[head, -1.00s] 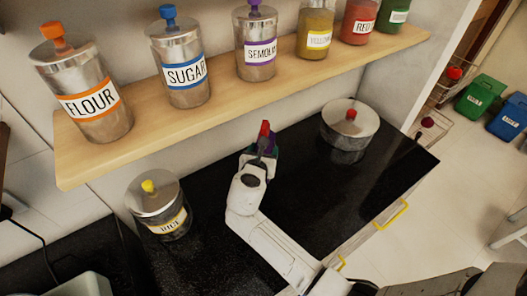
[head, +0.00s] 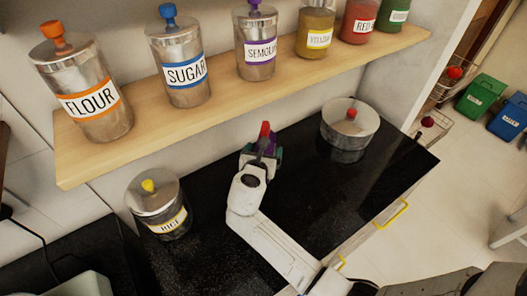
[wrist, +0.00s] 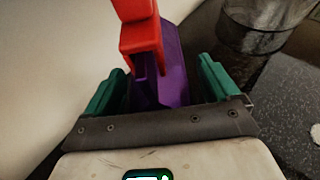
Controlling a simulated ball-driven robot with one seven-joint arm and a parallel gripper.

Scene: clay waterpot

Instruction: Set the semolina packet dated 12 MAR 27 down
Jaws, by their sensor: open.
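A purple packet (wrist: 174,60) with a red clip-like piece (wrist: 140,40) at its top shows in the wrist view. I take it for the semolina packet; no date is readable. It stands between the green fingers of my gripper (wrist: 162,84), which are spread, with gaps visible beside the packet. In the head view my gripper (head: 262,157) is over the black counter near the wall, with the red piece (head: 265,129) showing beyond it. The packet is mostly hidden there by my gripper. Its base is hidden, so I cannot tell its contact with the counter.
The black counter (head: 310,205) is clear right of my arm. A RICE jar (head: 160,205) stands left and a red-knobbed metal pot (head: 349,125) right. Above, a wooden shelf (head: 150,137) bears several labelled canisters, including a SEMOLINA one (head: 256,47).

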